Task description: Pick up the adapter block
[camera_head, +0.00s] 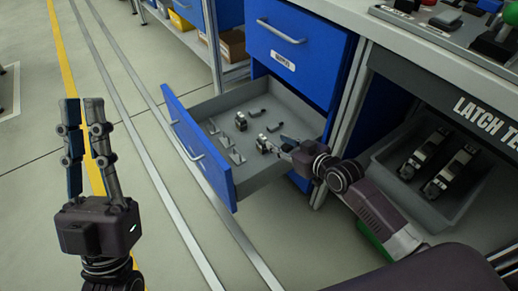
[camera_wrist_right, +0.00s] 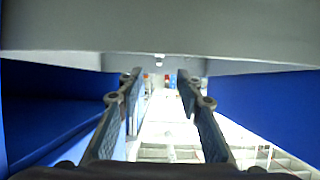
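Several small dark grey parts lie in the open grey-lined drawer (camera_head: 287,104). One dark block with a light face (camera_head: 262,143) lies close to my right gripper; another small block (camera_head: 241,121) lies further left. I cannot tell for sure which is the adapter block. My right gripper (camera_head: 281,145) reaches into the drawer from the right. In the right wrist view its two fingers (camera_wrist_right: 159,76) are apart, with nothing held between them.
Flat angled pieces (camera_head: 237,156) and other small parts (camera_head: 273,127) lie in the same drawer. A shut blue drawer (camera_head: 300,60) is above it. A grey bin (camera_head: 398,188) with two dark devices stands at the right. Floor at the left is clear.

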